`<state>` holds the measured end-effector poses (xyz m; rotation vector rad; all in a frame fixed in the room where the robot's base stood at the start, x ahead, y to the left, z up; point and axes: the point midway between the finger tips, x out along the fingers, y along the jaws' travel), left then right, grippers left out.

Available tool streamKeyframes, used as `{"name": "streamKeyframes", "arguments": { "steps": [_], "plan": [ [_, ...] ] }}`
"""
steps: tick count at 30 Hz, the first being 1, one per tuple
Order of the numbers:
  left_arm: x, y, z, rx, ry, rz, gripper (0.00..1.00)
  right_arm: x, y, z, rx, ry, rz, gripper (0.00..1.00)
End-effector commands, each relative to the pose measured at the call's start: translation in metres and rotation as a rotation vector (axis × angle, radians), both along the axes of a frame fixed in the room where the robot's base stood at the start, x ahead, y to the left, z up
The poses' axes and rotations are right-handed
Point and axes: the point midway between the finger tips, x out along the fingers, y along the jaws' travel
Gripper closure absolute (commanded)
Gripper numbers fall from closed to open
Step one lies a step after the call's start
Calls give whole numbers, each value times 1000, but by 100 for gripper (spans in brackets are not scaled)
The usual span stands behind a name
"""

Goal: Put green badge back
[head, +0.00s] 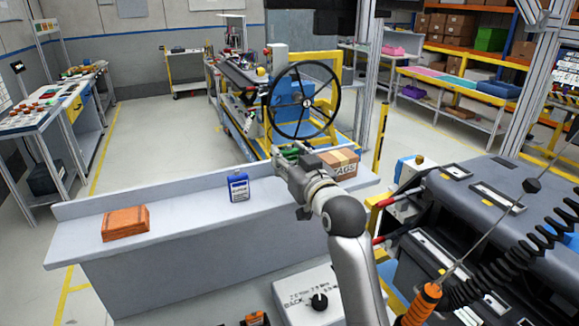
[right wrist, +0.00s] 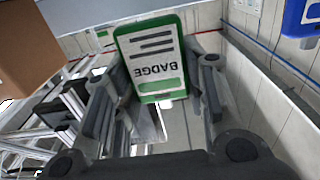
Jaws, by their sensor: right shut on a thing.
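My right gripper (head: 285,163) is above the back part of the grey bench, its arm reaching up from the bottom of the head view. It is shut on the green badge, which shows clearly in the right wrist view (right wrist: 152,52) between the two fingers. The badge has a green frame, a white face with dark lines and the word BADGE upside down in that view. In the head view only a bit of green (head: 291,151) shows past the gripper. A blue badge (head: 238,187) stands on the bench left of the gripper. My left gripper is not in view.
The grey bench (head: 190,208) has a raised back edge. A cardboard box marked TAGS (head: 341,165) stands just right of the gripper. An orange-brown pack (head: 125,222) lies at the left. The bench between pack and blue badge is clear. A steering wheel (head: 303,101) rises behind.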

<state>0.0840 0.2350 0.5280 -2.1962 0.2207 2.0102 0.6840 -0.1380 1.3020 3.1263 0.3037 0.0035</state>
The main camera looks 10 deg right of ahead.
Motion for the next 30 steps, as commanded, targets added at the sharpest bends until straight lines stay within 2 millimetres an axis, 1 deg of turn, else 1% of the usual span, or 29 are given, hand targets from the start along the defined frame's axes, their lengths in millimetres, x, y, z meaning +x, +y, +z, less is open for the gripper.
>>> {"name": "streamKeyframes", "arguments": {
  "steps": [1,3,7,19,20,24,30],
  "plan": [
    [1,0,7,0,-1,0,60,3,-1,-7,-1,7,-1,81],
    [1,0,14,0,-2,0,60,2,-1,-16,0,8,-1,81],
    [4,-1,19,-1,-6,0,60,1,-1,-30,0,5,0,81],
    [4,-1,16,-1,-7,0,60,1,-1,-37,0,2,0,81],
    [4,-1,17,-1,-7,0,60,1,-1,-36,0,1,0,58],
    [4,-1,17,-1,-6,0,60,1,0,-36,0,1,0,40],
    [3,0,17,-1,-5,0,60,1,0,-36,0,1,0,39]
  ]
}}
